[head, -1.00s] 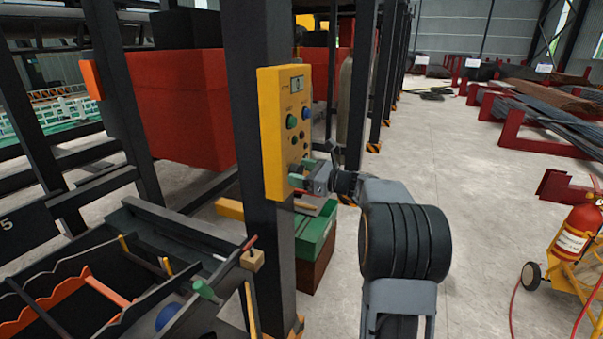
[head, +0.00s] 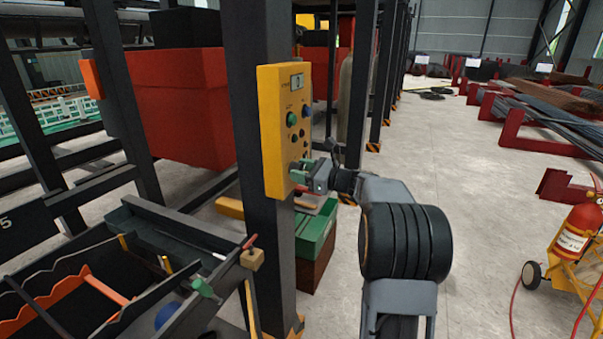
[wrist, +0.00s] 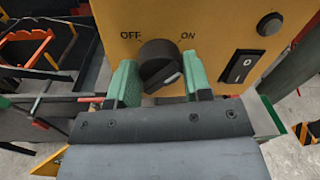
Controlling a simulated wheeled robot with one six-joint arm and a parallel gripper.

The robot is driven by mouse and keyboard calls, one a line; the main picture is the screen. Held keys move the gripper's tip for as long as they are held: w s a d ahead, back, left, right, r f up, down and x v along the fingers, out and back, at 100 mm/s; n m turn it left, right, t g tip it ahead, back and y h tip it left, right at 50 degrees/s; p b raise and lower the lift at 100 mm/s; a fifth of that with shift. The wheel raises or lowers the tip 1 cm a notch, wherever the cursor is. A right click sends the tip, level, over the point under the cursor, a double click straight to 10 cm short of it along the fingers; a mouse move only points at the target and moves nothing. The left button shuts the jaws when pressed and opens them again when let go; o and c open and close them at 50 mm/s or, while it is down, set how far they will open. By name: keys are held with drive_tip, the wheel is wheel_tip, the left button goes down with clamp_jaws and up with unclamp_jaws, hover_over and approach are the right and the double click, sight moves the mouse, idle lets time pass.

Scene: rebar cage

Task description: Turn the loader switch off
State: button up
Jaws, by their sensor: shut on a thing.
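The switch is a black rotary knob (wrist: 158,62) on a yellow control box, between the printed words OFF and ON. Its raised grip is tilted, with a pale mark at the lower right. My gripper (head: 303,173) is at the lower part of the box's front in the head view. The head view shows the yellow control box (head: 270,150) on a dark post, but the gripper hides the knob there.
A black rocker switch (wrist: 242,66) and a black button (wrist: 269,23) sit right of the knob. The box also carries a small display (head: 297,81) and a green button (head: 292,118). A fire extinguisher (head: 577,230) stands far right. Open floor lies right of my arm.

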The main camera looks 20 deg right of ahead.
drive_tip(key=n+b, duration=0.2)
drive_tip(key=f+n+b, duration=0.1)
drive_tip(key=b, duration=0.2)
drive_tip(key=shift+n, duration=0.4)
drive_tip(key=n+b, duration=0.5)
drive_tip(key=b, duration=0.1)
drive_tip(key=shift+n+y+b, duration=0.3)
drive_tip(key=n+b, duration=0.4)
drive_tip(key=shift+r+n, duration=0.1)
drive_tip(key=shift+n, duration=0.3)
drive_tip(key=shift+r+n+y+b, duration=0.15)
drive_tip(key=shift+n+y+b, duration=0.15)
drive_tip(key=shift+n+b, duration=1.3)
drive_tip(key=shift+n, duration=0.6)
drive_tip(key=o, duration=0.9)
drive_tip(key=shift+r, duration=0.15)
drive_tip(key=shift+d, duration=0.1)
drive_tip(key=r+p+v, duration=0.1)
drive_tip(key=v, duration=1.2)
drive_tip(key=shift+s+d+f, duration=0.25)
drive_tip(key=shift+d+f, duration=0.05)
drive_tip(key=shift+f, duration=0.2)
drive_tip(key=shift+a, duration=0.1)
